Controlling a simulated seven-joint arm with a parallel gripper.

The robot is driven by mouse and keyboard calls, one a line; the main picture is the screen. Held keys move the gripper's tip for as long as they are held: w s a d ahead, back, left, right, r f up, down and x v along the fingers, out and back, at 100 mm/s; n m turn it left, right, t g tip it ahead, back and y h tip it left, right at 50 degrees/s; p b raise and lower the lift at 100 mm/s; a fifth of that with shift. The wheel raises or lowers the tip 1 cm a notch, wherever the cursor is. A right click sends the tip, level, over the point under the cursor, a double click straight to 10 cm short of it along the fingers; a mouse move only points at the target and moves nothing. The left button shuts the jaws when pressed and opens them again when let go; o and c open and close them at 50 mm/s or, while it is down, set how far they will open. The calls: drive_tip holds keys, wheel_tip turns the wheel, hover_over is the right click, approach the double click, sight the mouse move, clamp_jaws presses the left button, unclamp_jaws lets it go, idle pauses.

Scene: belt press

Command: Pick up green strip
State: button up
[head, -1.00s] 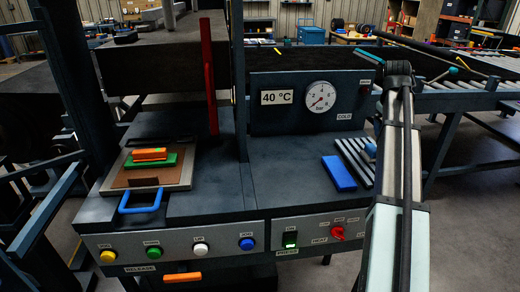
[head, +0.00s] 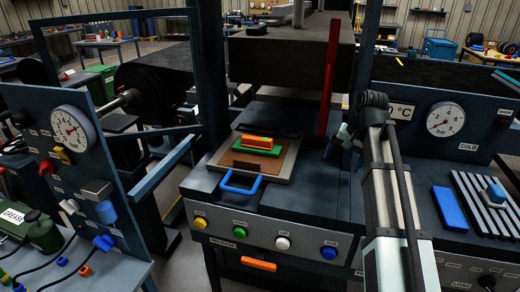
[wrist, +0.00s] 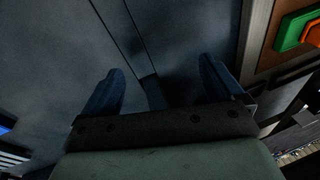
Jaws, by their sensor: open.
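The green strip (head: 235,150) lies flat on the brown board of the press tray (head: 280,172), with an orange strip (head: 258,141) on top of it. In the wrist view a corner of the green strip (wrist: 289,31) shows at the upper right, beside part of the orange strip (wrist: 312,36). My gripper (head: 342,142) is open and empty, to the right of the tray and above the dark bench top. In the wrist view its two fingers (wrist: 160,72) are spread over bare bench, apart from the strips.
A red upright bar (head: 329,80) stands behind the bench top, between tray and gauge panel. A blue handle (head: 240,188) sticks out at the tray's front. A blue block (head: 448,208) and a ribbed rack (head: 483,205) lie at the right. The dark press block overhangs behind the tray.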

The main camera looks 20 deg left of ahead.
drive_tip(key=a+r+m+g, duration=0.1)
drive_tip(key=a+r+m, duration=0.15)
drive_tip(key=a, duration=0.85)
drive_tip(key=m, duration=1.4)
approach(259, 138)
drive_tip(key=shift+g+h, duration=0.3)
drive_tip(key=shift+g, duration=0.1)
drive_tip(key=f, duration=0.4)
drive_tip(key=w+a+f, duration=0.1)
drive_tip(key=f, duration=0.1)
drive_tip(key=shift+f, duration=0.35)
drive_tip(key=f, duration=0.1)
drive_tip(key=a+f, duration=0.1)
drive_tip(key=f, duration=0.2)
drive_tip(key=shift+s+a, duration=0.15)
drive_tip(key=shift+s, duration=0.1)
drive_tip(key=shift+f, duration=0.45)
drive_tip(key=shift+a, duration=0.1)
drive_tip(key=c, duration=1.3)
drive_tip(key=shift+r, duration=0.15)
wheel_tip(259, 138, up, 10)
drive_tip(key=shift+f, duration=0.1)
